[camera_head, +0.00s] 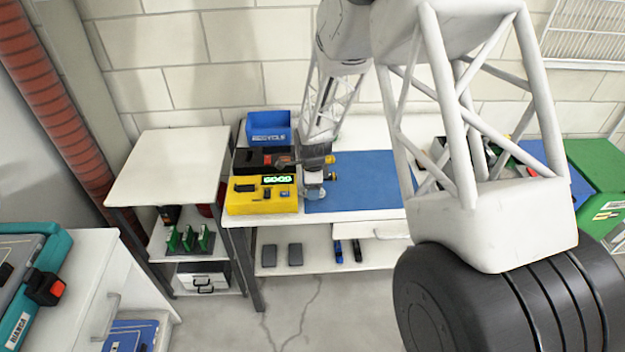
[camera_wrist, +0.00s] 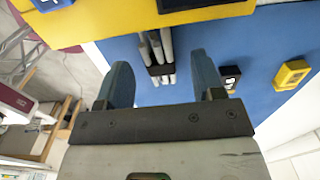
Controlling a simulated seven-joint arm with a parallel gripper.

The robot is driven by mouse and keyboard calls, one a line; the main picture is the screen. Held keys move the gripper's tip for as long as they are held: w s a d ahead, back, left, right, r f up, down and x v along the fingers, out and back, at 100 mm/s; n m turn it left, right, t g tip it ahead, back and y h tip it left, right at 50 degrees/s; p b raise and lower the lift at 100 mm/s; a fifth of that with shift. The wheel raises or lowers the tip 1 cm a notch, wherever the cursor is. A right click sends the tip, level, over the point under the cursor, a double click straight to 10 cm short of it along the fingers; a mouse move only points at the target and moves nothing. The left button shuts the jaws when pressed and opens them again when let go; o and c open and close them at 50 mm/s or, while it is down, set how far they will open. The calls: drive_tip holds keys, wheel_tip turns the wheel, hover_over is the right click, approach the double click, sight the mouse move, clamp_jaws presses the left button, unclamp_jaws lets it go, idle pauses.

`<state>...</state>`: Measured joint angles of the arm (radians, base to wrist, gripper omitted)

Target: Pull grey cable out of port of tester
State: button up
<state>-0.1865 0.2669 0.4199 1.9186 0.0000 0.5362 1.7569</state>
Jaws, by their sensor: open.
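The yellow tester (camera_head: 262,205) stands on the bench at the left end of the blue mat, with a lit green display. Its yellow edge (camera_wrist: 110,18) crosses the top of the wrist view. My gripper (camera_head: 314,188) is at the tester's right side, over the mat's edge. In the wrist view my gripper (camera_wrist: 162,72) is open. Grey cable strands (camera_wrist: 155,48) with a dark band across them lie between its fingers, with no clear contact on either side. I cannot make out the cable's plug or the port in either view.
The blue mat (camera_head: 365,180) has free room right of my gripper. Two small blocks, one black (camera_wrist: 230,77) and one yellow (camera_wrist: 292,74), are right of the fingers in the wrist view. A blue recycle bin (camera_head: 268,127) stands behind the tester; a white-topped shelf (camera_head: 170,165) is left.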

sight(329, 196)
drive_tip(key=shift+f, duration=1)
drive_tip(key=c, duration=1)
drive_tip(key=shift+d, duration=2.75)
drive_tip(key=shift+s+f, duration=0.1)
drive_tip(key=shift+f, duration=0.45)
